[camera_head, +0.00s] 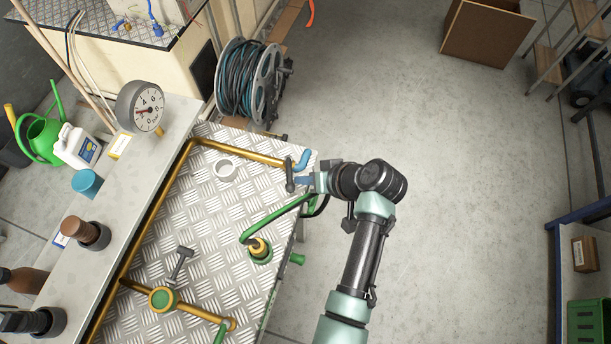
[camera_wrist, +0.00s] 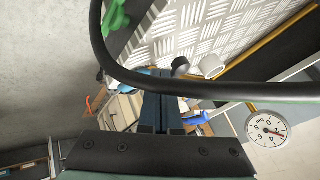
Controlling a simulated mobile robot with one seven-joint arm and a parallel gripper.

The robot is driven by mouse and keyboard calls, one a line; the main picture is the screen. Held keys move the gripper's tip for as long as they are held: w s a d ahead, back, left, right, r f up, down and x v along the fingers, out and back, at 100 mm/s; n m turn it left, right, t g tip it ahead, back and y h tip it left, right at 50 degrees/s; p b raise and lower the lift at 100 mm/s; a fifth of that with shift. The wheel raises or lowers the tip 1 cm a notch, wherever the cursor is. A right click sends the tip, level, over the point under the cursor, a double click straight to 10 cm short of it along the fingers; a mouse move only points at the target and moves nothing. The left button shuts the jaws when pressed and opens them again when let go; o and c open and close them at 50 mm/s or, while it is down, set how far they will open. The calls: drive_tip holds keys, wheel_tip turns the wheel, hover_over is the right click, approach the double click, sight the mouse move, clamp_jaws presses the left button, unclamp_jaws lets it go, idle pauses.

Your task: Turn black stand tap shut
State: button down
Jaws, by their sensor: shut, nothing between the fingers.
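A second dark T-shaped handle (camera_head: 180,262) stands by a green-topped brass fitting nearer the front.
A white ring (camera_head: 225,169) lies on the plate. A green pipe (camera_head: 275,217) runs along the bench edge close to my wrist. A hose reel (camera_head: 247,82) stands behind.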

sight(291, 185)
drive_tip(key=shift+s+a+r+m+t+p, duration=0.15)
drive_tip(key=shift+s+a+m+t+p, duration=0.15)
drive_tip(key=shift+a+m+p, duration=0.4)
drive_tip(key=shift+s+a+m+t+h+p, duration=0.2)
drive_tip(key=shift+a+m+t+h+p, duration=0.1)
drive_tip(key=shift+m+h+p, duration=0.35)
drive_tip(key=shift+a, duration=0.5)
drive_tip(key=shift+s+f, duration=0.1)
drive_tip(key=shift+f, duration=0.1)
